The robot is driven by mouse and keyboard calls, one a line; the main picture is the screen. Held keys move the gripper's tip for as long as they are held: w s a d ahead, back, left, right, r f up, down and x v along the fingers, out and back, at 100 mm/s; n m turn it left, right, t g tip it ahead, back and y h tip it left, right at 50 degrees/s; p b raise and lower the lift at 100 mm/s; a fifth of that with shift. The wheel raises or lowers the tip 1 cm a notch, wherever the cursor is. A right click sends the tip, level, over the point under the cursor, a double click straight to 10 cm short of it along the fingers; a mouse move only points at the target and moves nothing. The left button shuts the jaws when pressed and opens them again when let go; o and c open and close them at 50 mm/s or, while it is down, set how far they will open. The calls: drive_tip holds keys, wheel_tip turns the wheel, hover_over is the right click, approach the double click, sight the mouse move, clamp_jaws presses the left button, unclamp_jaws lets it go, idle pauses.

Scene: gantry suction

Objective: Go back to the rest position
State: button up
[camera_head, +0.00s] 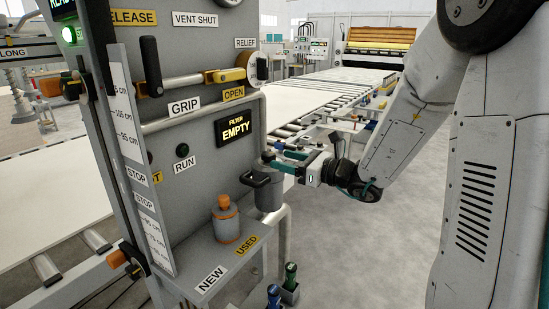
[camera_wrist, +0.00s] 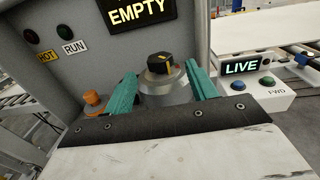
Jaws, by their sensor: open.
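My gripper (camera_head: 276,160) has teal fingers and stands open at the right edge of the grey control panel (camera_head: 205,150). In the head view it is just above and right of a grey filter housing (camera_head: 270,197) with a black handle (camera_head: 256,180). In the wrist view the open fingers (camera_wrist: 163,68) appear on either side of the housing (camera_wrist: 165,92) and its black top (camera_wrist: 160,66). Nothing shows held between them. Whether the fingers touch the housing cannot be told. The display (camera_head: 233,131) above reads "FILTER EMPTY".
An orange-capped filter (camera_head: 226,222) stands on the shelf labelled NEW and USED. A roller conveyor (camera_head: 318,125) runs behind my gripper. A "LIVE" button box (camera_wrist: 243,70) is at right. Floor right of the panel looks clear.

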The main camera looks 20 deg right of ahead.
drive_tip(key=shift+v, duration=1.05)
drive_tip(key=s+a+r+n+g, duration=0.2)
drive_tip(key=s+a+n+g, duration=1)
drive_tip(key=s+n, duration=0.4)
drive_tip(key=s+d+f+n+g+h, duration=0.2)
drive_tip(key=s+n+h, duration=0.4)
drive_tip(key=s, duration=0.6)
drive_tip(key=s+d+n+t+h, duration=0.1)
drive_tip(key=s+d+n+h, duration=0.3)
drive_tip(key=d, duration=0.4)
drive_tip(key=shift+r+n+h, duration=0.35)
drive_tip(key=shift+n+h, duration=0.35)
drive_tip(key=shift+n, duration=0.4)
